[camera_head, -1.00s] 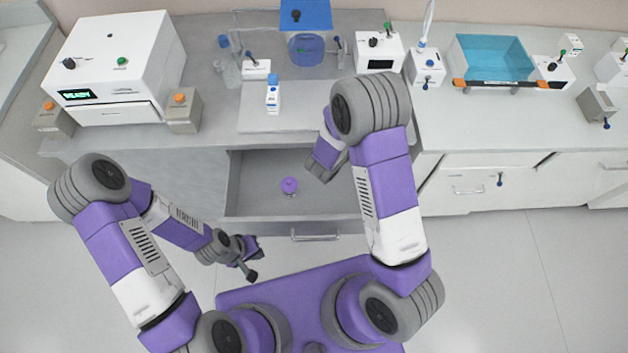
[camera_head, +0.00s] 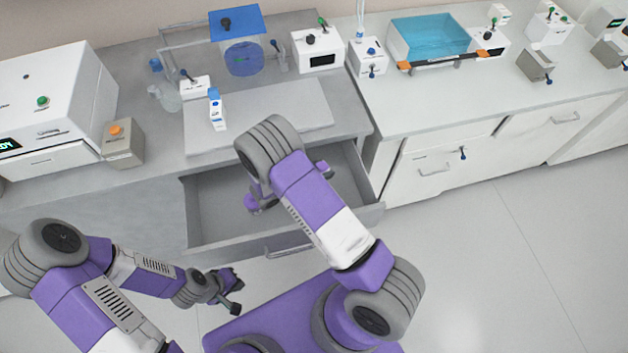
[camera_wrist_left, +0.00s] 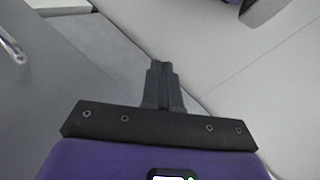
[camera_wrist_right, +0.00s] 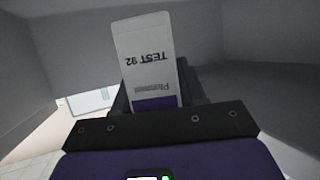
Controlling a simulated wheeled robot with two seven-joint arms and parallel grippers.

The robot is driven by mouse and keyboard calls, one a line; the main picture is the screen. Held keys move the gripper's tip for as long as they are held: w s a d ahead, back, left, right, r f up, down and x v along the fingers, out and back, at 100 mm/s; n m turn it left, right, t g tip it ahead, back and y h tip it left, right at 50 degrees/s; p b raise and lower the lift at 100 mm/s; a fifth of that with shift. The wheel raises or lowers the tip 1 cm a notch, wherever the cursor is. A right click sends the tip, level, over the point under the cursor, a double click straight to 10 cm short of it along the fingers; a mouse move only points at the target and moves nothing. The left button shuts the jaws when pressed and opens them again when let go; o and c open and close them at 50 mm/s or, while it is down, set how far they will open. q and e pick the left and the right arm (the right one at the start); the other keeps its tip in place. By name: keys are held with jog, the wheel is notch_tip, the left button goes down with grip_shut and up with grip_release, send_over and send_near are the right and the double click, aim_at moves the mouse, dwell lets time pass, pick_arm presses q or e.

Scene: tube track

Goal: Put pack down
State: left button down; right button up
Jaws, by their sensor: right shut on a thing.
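A white pack (camera_wrist_right: 148,50) with upside-down "TEST 92" lettering and a purple band shows in the right wrist view. My right gripper (camera_wrist_right: 158,95) is shut on it, with a dark finger at either side. In the head view my right arm reaches over the open grey drawer (camera_head: 220,228) and hides most of the gripper and the pack. I cannot tell whether the pack touches the drawer floor. My left gripper (camera_head: 232,290) is in front of the drawer; its fingers are together and empty in the left wrist view (camera_wrist_left: 162,65).
A purple knob-like thing (camera_head: 252,204) shows in the drawer beside my right arm. On the counter above are a white blue-capped bottle (camera_head: 217,114), a grey box with an orange button (camera_head: 122,145) and a blue-topped bath (camera_head: 430,38). The floor at right is clear.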

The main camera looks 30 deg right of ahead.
notch_tip(320, 180, down, 4)
jog(key=shift+f+b, duration=0.2)
jog(key=shift+b, duration=0.35)
jog(key=shift+r, duration=0.1)
jog(key=shift+f+b, duration=0.4)
jog(key=shift+f, duration=0.25)
jog(key=o, duration=1.1)
jog(key=shift+r, duration=0.25)
jog(key=shift+a+r+p, duration=0.55)
jog(key=shift+r+p, duration=0.1)
jog(key=shift+r, duration=0.05)
jog(key=p+v, duration=0.1)
jog(key=v, duration=0.9)
jog(key=shift+s+a, duration=0.2)
jog(key=shift+a, duration=0.2)
